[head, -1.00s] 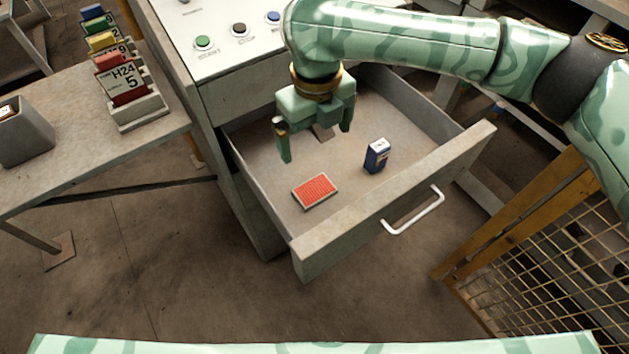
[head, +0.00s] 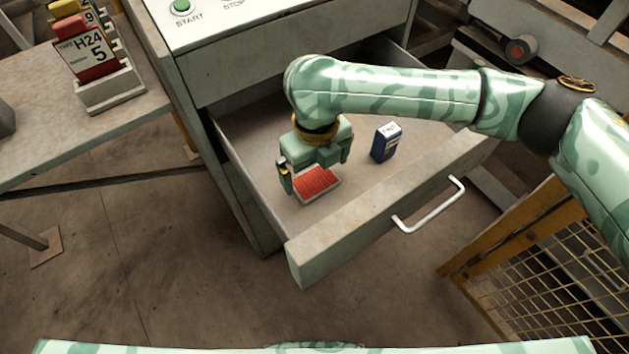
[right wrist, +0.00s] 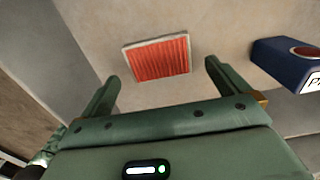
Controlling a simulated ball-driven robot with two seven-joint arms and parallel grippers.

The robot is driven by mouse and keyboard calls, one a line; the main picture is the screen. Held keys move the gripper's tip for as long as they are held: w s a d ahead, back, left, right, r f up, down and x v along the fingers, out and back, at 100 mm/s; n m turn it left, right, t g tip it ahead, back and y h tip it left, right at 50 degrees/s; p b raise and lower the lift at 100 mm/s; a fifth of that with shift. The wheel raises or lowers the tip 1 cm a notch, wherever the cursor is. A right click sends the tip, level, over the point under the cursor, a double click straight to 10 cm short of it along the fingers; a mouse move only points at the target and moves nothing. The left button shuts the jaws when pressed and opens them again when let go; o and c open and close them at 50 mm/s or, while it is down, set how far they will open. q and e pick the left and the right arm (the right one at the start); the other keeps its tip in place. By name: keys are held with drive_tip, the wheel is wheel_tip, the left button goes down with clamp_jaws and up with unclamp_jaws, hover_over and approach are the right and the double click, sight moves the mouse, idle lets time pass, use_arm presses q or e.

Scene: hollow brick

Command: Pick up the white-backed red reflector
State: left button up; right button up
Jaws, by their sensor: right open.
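The red reflector (head: 318,183) with a pale rim lies flat on the floor of the open drawer, red ribbed face up. It also shows in the right wrist view (right wrist: 157,58), beyond and between my fingertips. My right gripper (head: 315,175) is open and empty, just above the reflector, and hides part of it in the head view. Its two fingers stand apart in the right wrist view (right wrist: 163,78), with the reflector not between the pads. My left gripper is not in view.
A small dark blue box (head: 386,143) stands in the drawer (head: 375,200), right of the reflector. The drawer's walls surround both, and its front has a white handle (head: 430,206). A table with a card holder (head: 108,90) stands left. A yellow-framed mesh (head: 510,240) is at the right.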

sight(316, 182)
wheel_tip(316, 182, down, 4)
drive_tip(key=shift+r+b, duration=0.2)
drive_tip(key=shift+b, duration=0.4)
drive_tip(key=shift+r, duration=0.15)
drive_tip(key=shift+c, duration=0.7)
drive_tip(key=c, duration=0.8)
